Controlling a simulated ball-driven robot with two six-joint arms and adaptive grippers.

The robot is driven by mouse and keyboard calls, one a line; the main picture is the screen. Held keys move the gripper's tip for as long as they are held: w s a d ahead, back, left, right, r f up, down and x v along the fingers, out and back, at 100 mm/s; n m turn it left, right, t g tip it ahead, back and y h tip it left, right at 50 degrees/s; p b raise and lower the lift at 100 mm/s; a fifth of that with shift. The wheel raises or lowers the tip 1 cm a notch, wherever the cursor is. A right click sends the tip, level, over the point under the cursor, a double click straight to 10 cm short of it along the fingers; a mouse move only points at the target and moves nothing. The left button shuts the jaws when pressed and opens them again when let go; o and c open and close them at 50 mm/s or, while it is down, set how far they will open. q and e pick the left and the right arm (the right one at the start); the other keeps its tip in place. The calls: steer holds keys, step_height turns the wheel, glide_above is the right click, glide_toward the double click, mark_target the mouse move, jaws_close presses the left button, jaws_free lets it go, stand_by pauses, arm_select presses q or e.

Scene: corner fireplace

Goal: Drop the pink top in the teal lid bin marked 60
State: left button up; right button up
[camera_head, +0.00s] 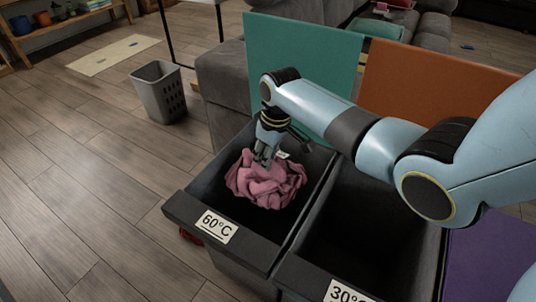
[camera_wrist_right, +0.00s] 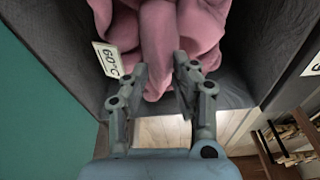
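The pink top (camera_head: 266,186) is a crumpled bundle within the mouth of the dark bin (camera_head: 186,209) marked 60°C. The bin's teal lid (camera_head: 300,70) stands open behind it. My right gripper (camera_head: 265,158) points down over the bin, its fingers at the upper part of the top. In the right wrist view my gripper (camera_wrist_right: 160,72) has a fold of the pink top (camera_wrist_right: 157,45) pinched between its fingers. A small white tag reading 60°C (camera_wrist_right: 107,60) shows beside the cloth. Whether the cloth touches the bin floor cannot be told. My left gripper is not in view.
An empty-looking bin marked 30°C (camera_head: 345,291) adjoins on the right, with an orange lid (camera_head: 425,85) open behind. A purple panel (camera_head: 490,255) is farther right. A grey basket (camera_head: 160,92) stands on the open floor at left. A grey sofa (camera_head: 222,80) is behind the bins.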

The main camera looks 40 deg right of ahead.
steer(key=o, duration=0.4)
steer(key=r, duration=0.4)
steer(key=s+r, duration=0.1)
steer(key=r, duration=0.7)
steer(key=shift+s+d, duration=0.25)
steer(key=shift+s, duration=0.15)
